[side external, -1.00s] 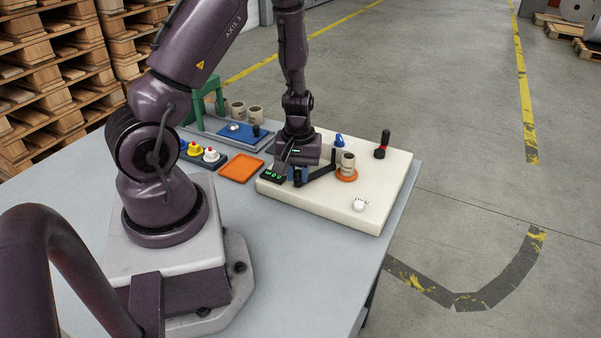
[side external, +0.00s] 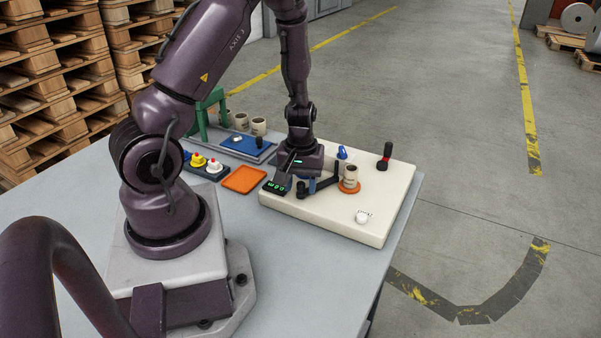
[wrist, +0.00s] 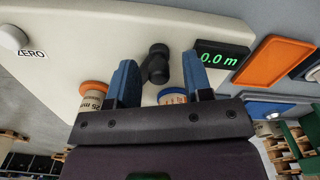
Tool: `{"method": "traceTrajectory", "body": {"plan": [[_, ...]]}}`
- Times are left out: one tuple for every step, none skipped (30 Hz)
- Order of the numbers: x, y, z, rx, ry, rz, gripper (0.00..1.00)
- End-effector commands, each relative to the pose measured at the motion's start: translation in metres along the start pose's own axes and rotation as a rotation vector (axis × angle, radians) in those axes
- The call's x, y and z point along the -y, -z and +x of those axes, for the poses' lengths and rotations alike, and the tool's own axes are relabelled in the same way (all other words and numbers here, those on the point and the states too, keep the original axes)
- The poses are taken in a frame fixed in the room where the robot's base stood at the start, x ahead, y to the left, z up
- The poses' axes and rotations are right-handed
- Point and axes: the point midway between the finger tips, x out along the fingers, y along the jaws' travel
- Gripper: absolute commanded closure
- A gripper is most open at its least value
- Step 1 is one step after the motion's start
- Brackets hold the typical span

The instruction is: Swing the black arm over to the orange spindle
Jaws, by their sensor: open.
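The black arm (side external: 323,183) lies low over the cream board, slanting from a round end near my gripper toward the orange spindle. In the wrist view the black arm (wrist: 154,67) shows between my two blue fingers. The orange spindle (side external: 349,187) carries a cardboard core; it also shows in the wrist view (wrist: 94,87), left of my left finger. A core with a blue rim (wrist: 172,98) sits near my right finger. My gripper (wrist: 160,64) is open, one finger on each side of the black arm. Whether a finger touches it I cannot tell. In the side view my gripper (side external: 304,184) partly hides the board's left part.
The cream board (side external: 320,222) also carries a green-lit display (side external: 276,187), a white ZERO button (side external: 362,217), a blue knob (side external: 342,153) and a red-black lever (side external: 385,156). An orange tray (side external: 244,180) and coloured push buttons (side external: 199,160) lie to the left.

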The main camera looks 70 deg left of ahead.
Motion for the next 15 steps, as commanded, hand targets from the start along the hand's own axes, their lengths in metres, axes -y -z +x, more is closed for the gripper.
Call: {"method": "traceTrajectory", "body": {"plan": [[-0.001,0.000,-0.004,-0.003,-0.001,0.001,0.54],[-0.001,0.000,-0.007,-0.003,-0.002,0.002,0.54],[-0.001,0.001,-0.013,-0.004,-0.002,0.003,0.54],[-0.001,0.001,-0.018,-0.005,-0.003,0.004,0.54],[-0.002,0.000,-0.023,-0.005,-0.004,0.004,0.54],[-0.002,0.001,-0.031,-0.006,-0.004,0.003,0.54],[-0.002,0.001,-0.038,-0.007,-0.005,0.006,0.54],[-0.002,0.001,-0.045,-0.007,-0.005,0.004,0.54],[-0.002,0.000,-0.055,-0.006,-0.006,0.004,0.54],[-0.002,0.001,-0.062,-0.007,-0.006,0.004,0.54],[-0.002,0.001,-0.069,-0.006,-0.006,0.005,0.54],[-0.002,0.000,-0.077,-0.006,-0.006,0.004,0.54],[-0.002,0.000,-0.084,-0.006,-0.006,0.004,0.54],[-0.002,0.001,-0.090,-0.005,-0.006,0.003,0.54],[-0.002,0.000,-0.097,-0.005,-0.006,0.004,0.54]]}}
